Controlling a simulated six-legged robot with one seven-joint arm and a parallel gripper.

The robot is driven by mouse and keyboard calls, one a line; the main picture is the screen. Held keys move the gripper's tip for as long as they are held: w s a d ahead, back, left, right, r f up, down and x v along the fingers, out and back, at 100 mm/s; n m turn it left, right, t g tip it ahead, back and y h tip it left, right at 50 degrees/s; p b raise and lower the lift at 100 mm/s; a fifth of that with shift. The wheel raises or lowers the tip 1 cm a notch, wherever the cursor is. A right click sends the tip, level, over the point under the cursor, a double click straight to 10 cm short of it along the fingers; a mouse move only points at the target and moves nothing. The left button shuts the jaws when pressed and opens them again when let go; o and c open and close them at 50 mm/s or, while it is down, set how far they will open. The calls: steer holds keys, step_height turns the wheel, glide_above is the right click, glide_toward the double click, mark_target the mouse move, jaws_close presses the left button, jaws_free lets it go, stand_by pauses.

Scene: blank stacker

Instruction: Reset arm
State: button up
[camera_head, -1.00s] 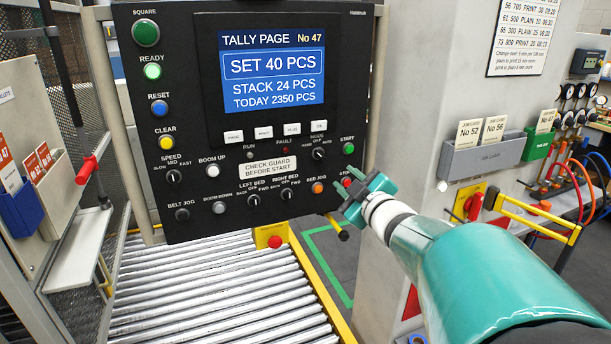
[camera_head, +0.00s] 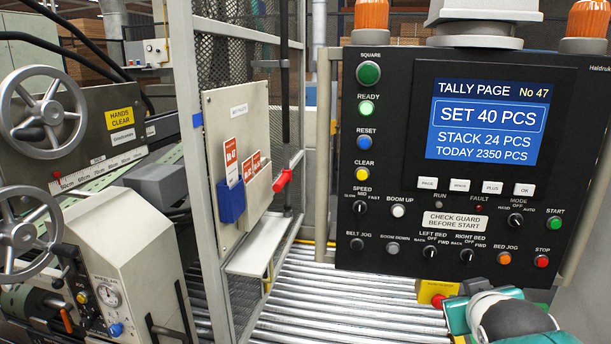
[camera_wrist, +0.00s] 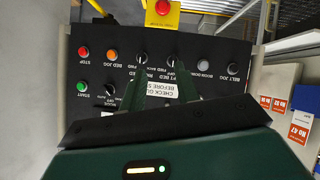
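My gripper (camera_wrist: 161,88) shows in the wrist view with its two dark green fingers apart and nothing between them. The upside-down wrist view shows the lower part of the black control panel (camera_wrist: 215,93) beyond the fingers, with the CHECK GUARD label (camera_wrist: 161,89) seen through the gap. In the head view my teal gripper (camera_head: 466,304) is at the lower right, below the panel (camera_head: 385,205); its fingertips are partly hidden by my wrist. The panel's screen (camera_head: 487,120) reads TALLY PAGE No 47, SET 40 PCS, STACK 24 PCS, TODAY 2350 PCS. The green READY lamp (camera_head: 366,107) is lit.
A roller bed (camera_head: 300,300) runs below the panel. A red stop button (camera_head: 438,301) on a yellow box sits near my gripper. A mesh guard frame (camera_head: 195,180) with a red handle (camera_head: 282,180) stands left of the panel. A machine with handwheels (camera_head: 48,118) fills the far left.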

steer(key=s+a+f+g+y, duration=0.2)
steer(key=s+a, duration=0.3)
steer(key=a, duration=0.3)
steer(key=s+a+f+g+y, duration=0.2)
steer(key=s+a, duration=0.3)
steer(key=a, duration=0.3)
steer(key=shift+s+a+f+g, duration=0.25)
steer(key=shift+s+f+g, duration=0.15)
steer(key=shift+f+g, duration=0.3)
steer(key=shift+f, duration=0.1)
